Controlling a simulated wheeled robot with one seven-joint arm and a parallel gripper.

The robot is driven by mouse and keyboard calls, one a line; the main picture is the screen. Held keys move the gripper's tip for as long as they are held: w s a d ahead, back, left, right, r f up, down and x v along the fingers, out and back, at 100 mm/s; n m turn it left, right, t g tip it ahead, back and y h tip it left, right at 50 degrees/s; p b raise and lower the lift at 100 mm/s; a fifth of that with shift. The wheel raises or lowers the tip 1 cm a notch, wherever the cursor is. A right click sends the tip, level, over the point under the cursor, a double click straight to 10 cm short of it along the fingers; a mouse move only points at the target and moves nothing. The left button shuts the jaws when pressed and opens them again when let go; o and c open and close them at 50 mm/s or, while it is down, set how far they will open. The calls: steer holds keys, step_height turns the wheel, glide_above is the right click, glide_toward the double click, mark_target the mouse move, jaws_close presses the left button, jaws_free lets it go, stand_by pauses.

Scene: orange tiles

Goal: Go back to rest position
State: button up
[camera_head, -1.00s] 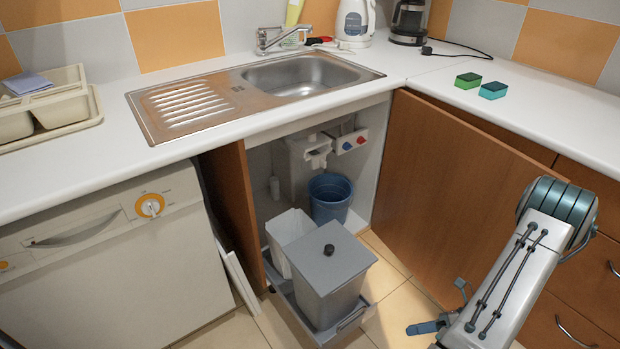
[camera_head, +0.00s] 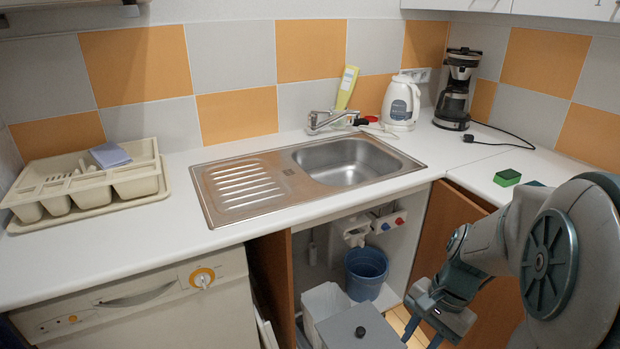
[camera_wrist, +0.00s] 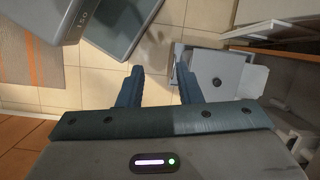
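My gripper (camera_head: 424,324) hangs at the lower right of the head view, fingers pointing down, in front of the open cabinet. In the wrist view its two dark fingers (camera_wrist: 159,86) stand apart with only floor tiles between them, so it is open and empty. My arm is folded close to the camera at the right and hides part of the counter. The grey lidded bin (camera_head: 358,328) is left of the gripper in the head view, cut by the lower edge. The wrist view shows it (camera_wrist: 218,74) just right of the fingers.
The sink (camera_head: 345,160) is set in the white counter (camera_head: 110,240). A cutlery tray (camera_head: 85,184), kettle (camera_head: 401,103), coffee maker (camera_head: 456,90) and green sponge (camera_head: 507,177) stand on it. A blue bucket (camera_head: 366,274) is inside the cabinet, whose orange door (camera_head: 440,225) stands open.

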steer(key=s+a+r+n+t+h+p, duration=0.1)
steer(key=s+a+r+n+t+p, duration=0.1)
steer(key=r+n, duration=0.3)
steer(key=s+a+r+n+t+h+p, duration=0.1)
steer(key=a+r+n+t+h+p, duration=0.1)
steer(key=r, duration=0.7)
steer(key=shift+s+a+n+p, duration=0.4)
steer(key=shift+a+n+p, duration=0.35)
steer(key=shift+n, duration=0.65)
